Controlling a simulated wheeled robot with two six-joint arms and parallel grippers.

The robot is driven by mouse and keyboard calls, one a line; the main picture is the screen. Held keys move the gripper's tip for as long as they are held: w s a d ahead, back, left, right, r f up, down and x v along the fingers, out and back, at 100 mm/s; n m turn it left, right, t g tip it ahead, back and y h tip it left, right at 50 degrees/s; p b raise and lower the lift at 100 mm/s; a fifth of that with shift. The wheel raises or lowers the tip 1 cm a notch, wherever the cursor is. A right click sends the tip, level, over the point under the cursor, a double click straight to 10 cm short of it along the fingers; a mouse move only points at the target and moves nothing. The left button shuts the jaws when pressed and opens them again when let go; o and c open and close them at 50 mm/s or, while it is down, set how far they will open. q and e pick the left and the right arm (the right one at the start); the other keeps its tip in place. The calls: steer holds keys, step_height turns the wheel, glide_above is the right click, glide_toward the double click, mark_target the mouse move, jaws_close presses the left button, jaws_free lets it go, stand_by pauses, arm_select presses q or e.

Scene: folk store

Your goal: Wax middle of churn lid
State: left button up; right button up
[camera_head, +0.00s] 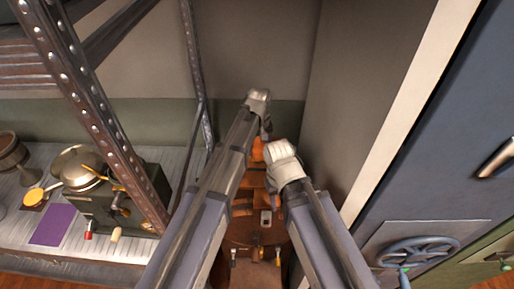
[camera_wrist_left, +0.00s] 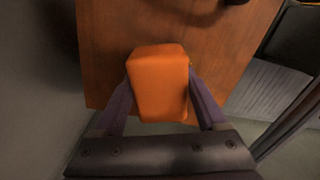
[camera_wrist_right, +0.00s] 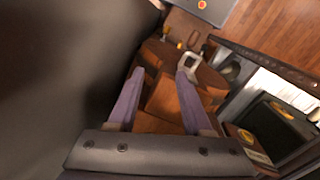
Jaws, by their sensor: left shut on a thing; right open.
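My left gripper (camera_head: 258,104) is shut on an orange block (camera_wrist_left: 158,85), which looks like the wax, between its two fingers. The block is over a flat brown wooden surface (camera_wrist_left: 105,40) that may be the churn lid. I cannot tell whether they touch. In the head view part of the orange block (camera_head: 258,150) shows beside my arm. My right gripper (camera_head: 284,160) is open and lower right of the left one. In the right wrist view its fingers (camera_wrist_right: 160,74) are apart and empty, with brown wood (camera_wrist_right: 163,98) beyond them.
A rounded brown wooden piece with a metal loop (camera_wrist_right: 190,66) stands below my arms. A riveted metal post (camera_head: 100,120) and a shelf (camera_head: 125,250) with a pan (camera_head: 78,165) are at left. A dark blue cabinet (camera_head: 440,150) with a handwheel (camera_head: 418,250) is close at right.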

arm_select(q)
steer(key=shift+s+d, duration=0.1)
steer(key=shift+d, duration=1.6)
steer(key=shift+d, duration=1.95)
steer(key=shift+a, duration=2)
steer(key=shift+a, duration=0.1)
steer(key=shift+a, duration=3.5)
